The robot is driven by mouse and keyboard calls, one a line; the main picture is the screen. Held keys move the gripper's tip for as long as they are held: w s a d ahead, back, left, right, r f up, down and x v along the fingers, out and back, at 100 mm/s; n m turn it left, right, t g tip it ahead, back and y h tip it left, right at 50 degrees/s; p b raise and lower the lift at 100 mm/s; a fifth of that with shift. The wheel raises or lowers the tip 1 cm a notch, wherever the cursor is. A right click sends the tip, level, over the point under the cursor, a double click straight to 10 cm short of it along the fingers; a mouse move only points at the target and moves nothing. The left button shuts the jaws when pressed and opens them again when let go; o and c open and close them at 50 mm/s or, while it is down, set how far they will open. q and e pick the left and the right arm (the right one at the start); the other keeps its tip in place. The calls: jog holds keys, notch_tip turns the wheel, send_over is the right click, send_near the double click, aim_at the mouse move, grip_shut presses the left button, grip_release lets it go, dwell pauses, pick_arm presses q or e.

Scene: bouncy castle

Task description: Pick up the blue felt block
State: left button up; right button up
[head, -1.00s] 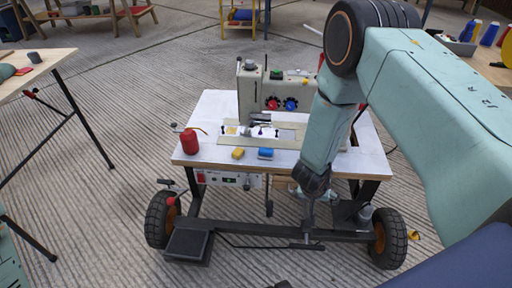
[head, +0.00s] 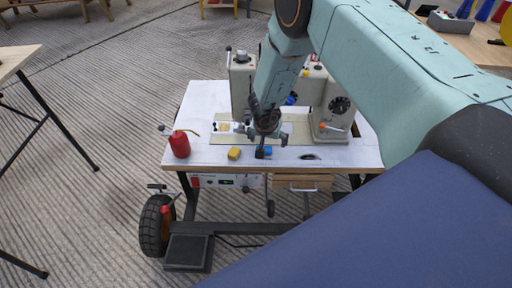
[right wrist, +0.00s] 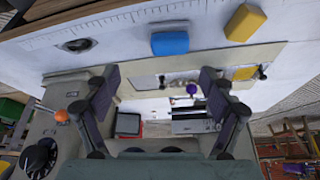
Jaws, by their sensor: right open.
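The blue felt block (head: 268,151) lies on the white top of the sewing table (head: 208,153), close to its front edge. My right gripper (head: 263,134) hangs over the table at the block and hides part of it in the head view. In the right wrist view the blue block (right wrist: 170,43) shows whole, beyond the spread fingertips of the right gripper (right wrist: 160,88). The jaws are open and nothing is between them. I cannot tell the exact height of the fingers above the table. My left gripper is not in view.
A yellow block (head: 234,153) lies left of the blue one, and a red can (head: 180,144) stands further left. The sewing machine (head: 333,110) rises behind and right of the gripper. A small dark oval (head: 310,156) is on the tabletop to the right.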

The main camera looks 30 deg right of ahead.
jog(key=shift+w+a, duration=0.25)
jog(key=shift+w, duration=0.15)
notch_tip(320, 180, down, 2)
jog(key=shift+w+f+n+b, duration=0.1)
jog(key=shift+n+b, duration=0.45)
jog(key=shift+n, duration=0.15)
jog(key=shift+w+d+f+b, duration=0.1)
jog(key=shift+w+f+b, duration=0.2)
jog(key=shift+f, duration=0.25)
jog(key=shift+b+x, duration=0.8)
jog(key=shift+x, duration=0.05)
jog(key=shift+w+d+f+y+b, duration=0.1)
jog(key=shift+w+f+y+b, duration=0.15)
jog(key=shift+f, duration=0.35)
jog(key=shift+w+d+f+y+b, duration=0.15)
jog(key=shift+f+b, duration=0.2)
jog(key=shift+f, duration=0.25)
jog(key=shift+s+r, duration=0.1)
jog(key=shift+r, duration=0.1)
jog(key=shift+f, duration=0.15)
jog(key=c, duration=1.2)
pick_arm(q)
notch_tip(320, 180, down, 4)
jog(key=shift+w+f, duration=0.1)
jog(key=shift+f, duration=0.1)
pick_arm(e)
jog(key=shift+c, duration=0.2)
